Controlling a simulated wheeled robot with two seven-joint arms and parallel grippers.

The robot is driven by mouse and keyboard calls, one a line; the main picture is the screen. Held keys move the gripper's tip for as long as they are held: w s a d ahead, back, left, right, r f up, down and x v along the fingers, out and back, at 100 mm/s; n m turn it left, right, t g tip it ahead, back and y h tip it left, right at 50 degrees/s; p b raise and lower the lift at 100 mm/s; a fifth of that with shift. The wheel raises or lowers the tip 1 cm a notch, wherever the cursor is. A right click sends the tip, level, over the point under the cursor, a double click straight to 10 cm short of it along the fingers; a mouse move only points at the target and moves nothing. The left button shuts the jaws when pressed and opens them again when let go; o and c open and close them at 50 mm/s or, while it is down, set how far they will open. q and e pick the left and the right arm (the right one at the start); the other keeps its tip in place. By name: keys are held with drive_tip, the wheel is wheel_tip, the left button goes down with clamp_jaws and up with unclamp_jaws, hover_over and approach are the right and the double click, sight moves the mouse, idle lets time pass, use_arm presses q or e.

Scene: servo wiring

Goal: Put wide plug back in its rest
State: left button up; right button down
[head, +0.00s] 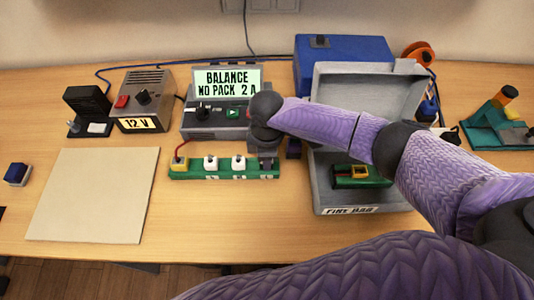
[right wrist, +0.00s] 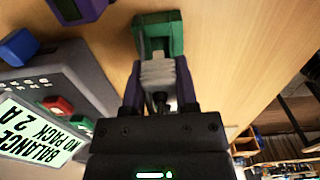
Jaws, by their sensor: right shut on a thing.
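A green rest strip (head: 225,174) lies in front of the charger. A yellow plug with a red lead (head: 180,163) and two white plugs (head: 210,162) stand in it. My right gripper (head: 267,162) points down at the strip's right end. In the right wrist view the right gripper (right wrist: 159,98) is shut on a pale grey ribbed plug (right wrist: 158,72), which looks like the wide plug. The plug's far end meets the green rest (right wrist: 158,34); I cannot tell how deep it sits. My left gripper is not in view.
The charger (head: 205,118) reads "BALANCE NO PACK 2 A". A 12 V supply (head: 145,100) stands left. A pale mat (head: 95,195) is empty.

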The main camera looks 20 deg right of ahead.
drive_tip(key=shift+f+b, duration=0.6)
drive_tip(key=shift+f, duration=0.3)
drive_tip(key=shift+c, duration=1.5)
unclamp_jaws()
drive_tip(key=shift+r, duration=0.3)
wheel_tip(320, 180, up, 9)
drive_tip(key=p, duration=0.3)
drive_tip(key=shift+r, duration=0.2)
drive_tip(key=shift+s+f, duration=0.1)
